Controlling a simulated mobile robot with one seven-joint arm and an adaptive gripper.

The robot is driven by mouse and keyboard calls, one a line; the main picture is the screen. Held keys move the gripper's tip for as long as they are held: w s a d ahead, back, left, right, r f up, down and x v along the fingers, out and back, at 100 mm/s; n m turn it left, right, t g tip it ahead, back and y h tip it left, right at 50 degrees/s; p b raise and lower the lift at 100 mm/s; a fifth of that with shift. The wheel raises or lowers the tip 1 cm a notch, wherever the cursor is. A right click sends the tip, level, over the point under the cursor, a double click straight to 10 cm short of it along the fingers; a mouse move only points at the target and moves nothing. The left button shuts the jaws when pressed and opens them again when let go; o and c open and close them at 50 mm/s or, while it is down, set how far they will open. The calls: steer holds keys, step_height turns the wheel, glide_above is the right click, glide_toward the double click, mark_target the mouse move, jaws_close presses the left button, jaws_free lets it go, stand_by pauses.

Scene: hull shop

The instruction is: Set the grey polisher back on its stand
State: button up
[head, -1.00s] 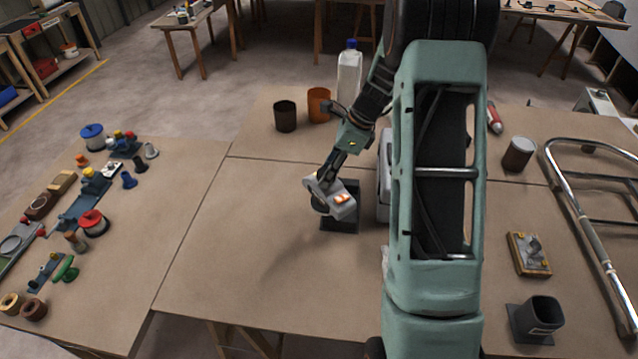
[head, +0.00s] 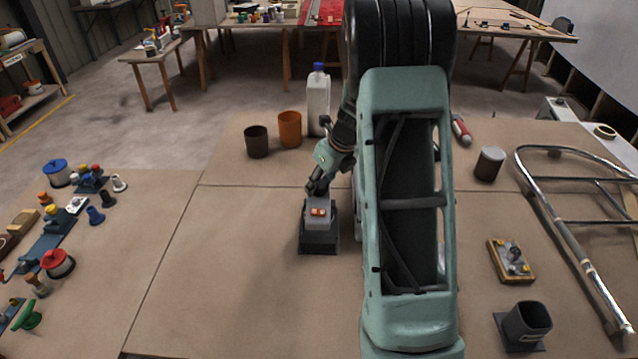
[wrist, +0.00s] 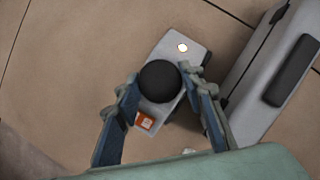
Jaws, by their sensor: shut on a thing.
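The grey polisher (head: 318,213) is a light grey block with an orange switch or label. In the wrist view its body (wrist: 185,52) shows with a round black knob (wrist: 160,82). My gripper (head: 318,190) is shut on the knob, one finger on each side. The polisher is about level, directly over the dark grey stand (head: 318,246). They look in contact or nearly so; I cannot tell whether it is fully seated. In the wrist view the polisher hides most of the stand.
A grey case (wrist: 262,75) with a black handle stands close to the right of the polisher. A dark square holder (head: 527,325) stands at the front right, near a wooden block (head: 511,260). Brown (head: 256,142) and orange (head: 290,129) cups stand behind. The board left of the stand is clear.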

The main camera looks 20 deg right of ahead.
mark_target(320, 198)
steer(key=shift+w+f+b, duration=0.1)
steer(key=shift+f+b, duration=1.6)
steer(key=shift+f, duration=0.35)
steer(key=shift+p, duration=0.45)
steer(key=shift+f+b, duration=0.35)
steer(key=shift+f, duration=0.2)
steer(key=o, duration=0.9)
steer(key=shift+o, duration=0.2)
steer(key=shift+f, duration=0.15)
steer(key=shift+p+v, duration=0.85)
steer(key=shift+v, duration=0.45)
steer(key=p+v, duration=0.6)
steer(key=v, duration=0.2)
steer(key=shift+s+r, duration=0.2)
steer(key=shift+r, duration=0.1)
